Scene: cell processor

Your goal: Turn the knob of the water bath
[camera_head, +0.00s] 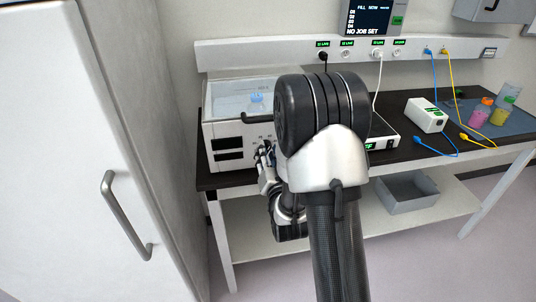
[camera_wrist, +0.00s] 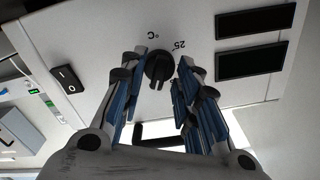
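The water bath (camera_head: 228,112) is a white box at the left end of the dark bench, with two dark panels on its front. In the wrist view, its front panel (camera_wrist: 190,25) fills the upper middle. A round black knob (camera_wrist: 158,68) with a bar grip sits there, beside the marks "25°" and "°C". My gripper (camera_wrist: 160,82) has its blue-padded fingers spread on both sides of the knob, with gaps visible between pads and knob. In the head view my gripper (camera_head: 266,160) is at the bath's front; my arm hides the knob.
A black rocker switch (camera_wrist: 66,78) is left of the knob in the wrist view. A tall white cabinet (camera_head: 80,150) stands at left. A white box (camera_head: 426,115), cables and colored bottles (camera_head: 480,112) are on the bench to the right. A grey bin (camera_head: 408,192) is on the lower shelf.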

